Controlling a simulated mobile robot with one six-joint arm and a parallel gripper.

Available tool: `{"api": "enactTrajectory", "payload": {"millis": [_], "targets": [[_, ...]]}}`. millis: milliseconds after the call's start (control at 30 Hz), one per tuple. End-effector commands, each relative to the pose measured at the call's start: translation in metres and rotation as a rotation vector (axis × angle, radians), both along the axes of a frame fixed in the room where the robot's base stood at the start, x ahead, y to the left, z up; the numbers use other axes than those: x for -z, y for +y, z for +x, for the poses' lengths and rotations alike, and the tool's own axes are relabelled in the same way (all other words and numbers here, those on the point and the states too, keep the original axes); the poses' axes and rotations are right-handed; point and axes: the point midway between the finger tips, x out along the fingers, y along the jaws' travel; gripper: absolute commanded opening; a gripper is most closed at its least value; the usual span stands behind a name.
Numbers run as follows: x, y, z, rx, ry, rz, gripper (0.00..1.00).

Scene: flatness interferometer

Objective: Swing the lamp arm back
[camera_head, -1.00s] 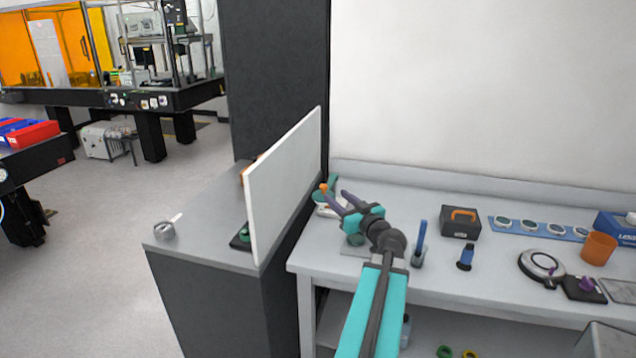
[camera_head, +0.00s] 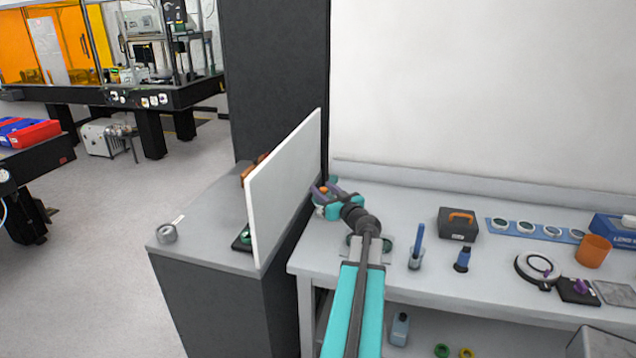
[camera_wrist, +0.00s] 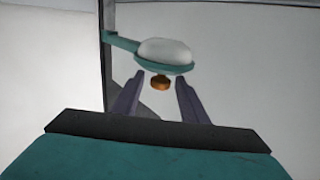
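The lamp shows in the wrist view as a pale dome (camera_wrist: 164,50) in a teal ring (camera_wrist: 150,64). Its teal arm (camera_wrist: 121,41) runs left to a thin upright edge. An orange knob (camera_wrist: 160,83) sits on the near side of the ring. My gripper (camera_wrist: 161,76) is open, with one purple finger on each side of the knob; gaps show between the fingers and the knob. In the head view, my gripper (camera_head: 325,188) is at the bench's back left, beside the white panel, and covers much of the lamp.
A white upright panel (camera_head: 283,190) stands on the grey cabinet close left of my gripper. To the right on the bench are a blue-handled tool (camera_head: 418,240), a dark box with an orange handle (camera_head: 458,224) and an orange cup (camera_head: 594,251).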

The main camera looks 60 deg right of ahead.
Motion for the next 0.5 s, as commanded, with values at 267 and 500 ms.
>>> {"api": "enactTrajectory", "payload": {"millis": [267,500], "targets": [[-0.001,-0.014,0.025,0.000,0.000,0.001,0.40],[0.000,-0.020,0.036,0.001,0.000,0.001,0.40]]}}
